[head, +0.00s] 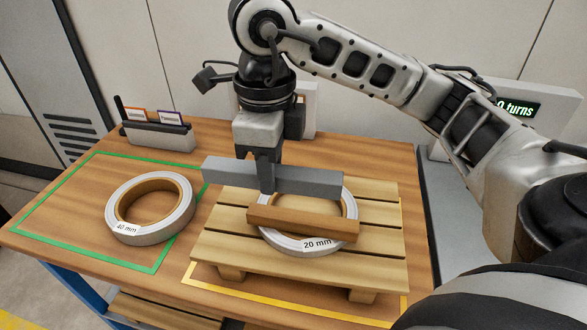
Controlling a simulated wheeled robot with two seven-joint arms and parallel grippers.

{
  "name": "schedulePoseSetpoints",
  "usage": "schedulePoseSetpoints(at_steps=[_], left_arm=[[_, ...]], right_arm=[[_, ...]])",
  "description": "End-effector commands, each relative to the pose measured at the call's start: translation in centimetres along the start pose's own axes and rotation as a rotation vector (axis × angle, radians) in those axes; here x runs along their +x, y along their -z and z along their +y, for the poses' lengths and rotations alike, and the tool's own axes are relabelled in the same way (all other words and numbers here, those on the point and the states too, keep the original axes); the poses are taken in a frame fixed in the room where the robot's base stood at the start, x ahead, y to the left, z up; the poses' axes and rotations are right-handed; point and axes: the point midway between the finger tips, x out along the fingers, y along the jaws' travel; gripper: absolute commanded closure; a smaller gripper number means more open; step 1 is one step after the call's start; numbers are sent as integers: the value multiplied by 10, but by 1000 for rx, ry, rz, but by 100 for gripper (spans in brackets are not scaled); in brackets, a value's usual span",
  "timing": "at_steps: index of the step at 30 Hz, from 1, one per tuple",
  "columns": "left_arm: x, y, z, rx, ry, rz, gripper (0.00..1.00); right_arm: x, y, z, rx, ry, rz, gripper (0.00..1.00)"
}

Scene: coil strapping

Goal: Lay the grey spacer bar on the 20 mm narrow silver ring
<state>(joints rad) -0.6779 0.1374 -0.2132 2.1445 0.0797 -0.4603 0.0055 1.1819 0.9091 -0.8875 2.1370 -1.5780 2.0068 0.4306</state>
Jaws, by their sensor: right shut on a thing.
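The narrow silver ring marked 20 mm (284,241) lies flat on a wooden pallet. A brown wooden bar (303,222) lies across its near part. My right gripper (267,182) points down and is shut on the grey spacer bar (310,181) near its middle. The grey bar is roughly level and covers the ring's far edge in this view. Its left end reaches well past the ring. I cannot tell whether the grey bar touches the ring or hangs above it. My left gripper is not in view.
The pallet (225,246) stands inside a yellow outline. A wider ring marked 40 mm (152,237) lies inside a green outline at left. A card holder (158,135) stands at the back left. A display reading "0 turns" (518,107) is at the right, partly hidden by my right arm.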

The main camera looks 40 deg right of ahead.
Motion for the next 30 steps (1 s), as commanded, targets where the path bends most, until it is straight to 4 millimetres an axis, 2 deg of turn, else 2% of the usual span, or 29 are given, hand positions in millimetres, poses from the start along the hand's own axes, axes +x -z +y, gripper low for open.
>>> schedulePoseSetpoints(at_steps=[5, 10, 14, 18, 27, 30], left_arm=[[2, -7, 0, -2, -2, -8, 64], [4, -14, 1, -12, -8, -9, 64], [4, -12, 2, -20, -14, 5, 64], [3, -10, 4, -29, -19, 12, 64], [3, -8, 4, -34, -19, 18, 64], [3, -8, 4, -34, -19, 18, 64]], right_arm=[[9, 8, -18, 51, -1, 3, 98], [29, 21, -58, 51, -2, 4, 98], [44, 32, -88, 49, -3, 5, 98], [68, 39, -108, 45, -2, 6, 98], [92, 45, -128, 41, 0, 1, 98], [106, 47, -133, 40, -2, 4, 98]])
